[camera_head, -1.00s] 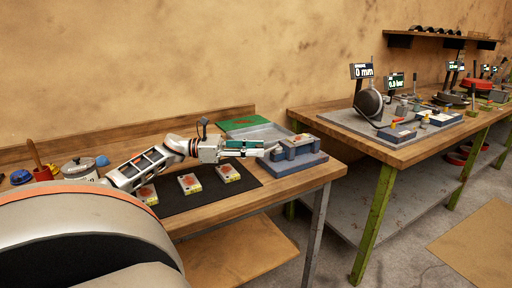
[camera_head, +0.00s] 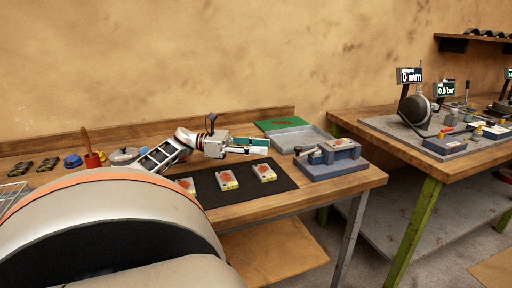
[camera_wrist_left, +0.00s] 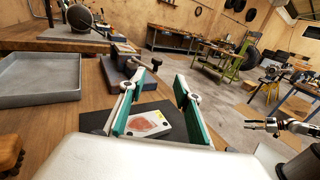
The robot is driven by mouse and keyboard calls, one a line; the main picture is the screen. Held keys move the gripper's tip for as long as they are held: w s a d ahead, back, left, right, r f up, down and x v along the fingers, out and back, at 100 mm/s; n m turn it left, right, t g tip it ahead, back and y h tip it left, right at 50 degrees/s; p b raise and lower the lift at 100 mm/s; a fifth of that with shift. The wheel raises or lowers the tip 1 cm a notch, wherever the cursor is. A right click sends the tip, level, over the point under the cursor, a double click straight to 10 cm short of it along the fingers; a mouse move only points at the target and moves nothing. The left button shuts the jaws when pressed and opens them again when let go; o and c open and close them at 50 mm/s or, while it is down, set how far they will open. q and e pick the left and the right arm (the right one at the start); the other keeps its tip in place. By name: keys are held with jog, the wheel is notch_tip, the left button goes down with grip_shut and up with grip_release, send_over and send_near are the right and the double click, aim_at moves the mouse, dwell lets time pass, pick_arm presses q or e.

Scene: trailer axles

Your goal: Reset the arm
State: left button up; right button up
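My left arm reaches in from the left over the workbench (camera_head: 290,200). Its gripper (camera_head: 262,146) has green-padded fingers and points right, above the back of a black mat (camera_head: 225,196). In the left wrist view the left gripper (camera_wrist_left: 157,92) has its fingers spread wide with nothing between them. A white card with a red patch (camera_wrist_left: 150,122) lies on the mat beyond and below them. My right gripper (camera_wrist_left: 262,124) shows small at the right of that view; whether its fingers are parted is unclear. It is not in the head view.
A blue vise-like fixture (camera_head: 335,168) with a red-marked piece on top stands right of the gripper. A grey tray (camera_head: 298,138) and green board (camera_head: 280,123) lie behind. Three cards lie on the mat, one of them here (camera_head: 264,172). A second bench (camera_head: 400,150) stands right.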

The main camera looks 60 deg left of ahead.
pick_arm(q)
jog(key=shift+s+a, duration=0.4)
jog(key=shift+s, duration=0.1)
